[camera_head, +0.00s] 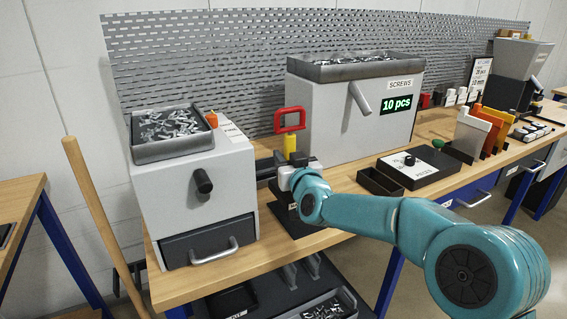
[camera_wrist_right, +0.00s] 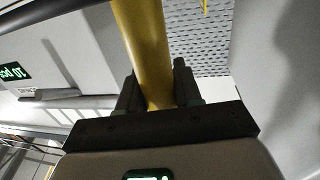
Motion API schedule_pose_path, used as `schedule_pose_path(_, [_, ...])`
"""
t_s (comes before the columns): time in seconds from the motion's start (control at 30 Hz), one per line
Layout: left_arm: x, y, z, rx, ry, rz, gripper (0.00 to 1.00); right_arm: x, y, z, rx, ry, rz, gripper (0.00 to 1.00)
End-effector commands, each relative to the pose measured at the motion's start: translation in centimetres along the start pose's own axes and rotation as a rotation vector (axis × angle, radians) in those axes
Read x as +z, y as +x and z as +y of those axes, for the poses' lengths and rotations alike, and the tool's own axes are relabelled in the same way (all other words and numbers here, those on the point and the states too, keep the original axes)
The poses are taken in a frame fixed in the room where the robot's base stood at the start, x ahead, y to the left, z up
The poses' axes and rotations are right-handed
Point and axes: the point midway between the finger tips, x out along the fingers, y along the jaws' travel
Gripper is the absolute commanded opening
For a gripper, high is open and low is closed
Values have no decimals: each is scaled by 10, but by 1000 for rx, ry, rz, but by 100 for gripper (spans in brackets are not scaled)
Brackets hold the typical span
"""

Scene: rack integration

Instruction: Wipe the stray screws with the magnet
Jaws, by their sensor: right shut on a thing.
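A yellow rod (camera_head: 290,146) with a red loop (camera_head: 290,119) on top stands upright between the two grey machines; it looks like the magnet tool. My right gripper (camera_head: 290,164) is at the rod's lower part. In the right wrist view, my gripper's dark fingers (camera_wrist_right: 157,92) are on either side of the yellow rod (camera_wrist_right: 143,42) and shut on it. The rod's lower end is hidden behind my gripper and arm. No loose screws can be made out on the tabletop. My left gripper is not in view.
A grey machine (camera_head: 195,185) with an open screw tray (camera_head: 172,151) stands left. The "SCREWS" machine (camera_head: 330,115), reading 10 pcs, stands behind. A dark open bin (camera_head: 380,183) and control box (camera_head: 418,168) lie right. Another screw tray (camera_head: 330,303) is below the wooden table (camera_head: 235,268).

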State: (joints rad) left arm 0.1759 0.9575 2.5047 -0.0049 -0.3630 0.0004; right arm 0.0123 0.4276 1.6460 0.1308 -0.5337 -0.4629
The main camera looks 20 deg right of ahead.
Motion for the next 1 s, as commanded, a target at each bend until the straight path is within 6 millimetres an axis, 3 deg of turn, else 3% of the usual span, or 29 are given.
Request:
schedule_pose_path(0.2, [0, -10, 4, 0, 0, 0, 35, -20, -1, 3, -2, 0, 3, 0])
schedule_pose_path(0.73, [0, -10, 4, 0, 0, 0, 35, -21, -1, 4, -3, 0, 3, 0])
schedule_pose_path(0.77, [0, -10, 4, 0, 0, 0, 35, -21, -1, 4, -3, 0, 3, 24])
schedule_pose_path(0.83, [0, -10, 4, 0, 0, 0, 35, -21, -1, 4, -3, 0, 3, 1])
schedule_pose_path(1.0, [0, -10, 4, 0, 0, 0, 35, -23, -1, 4, 3, 1, 3, 0])
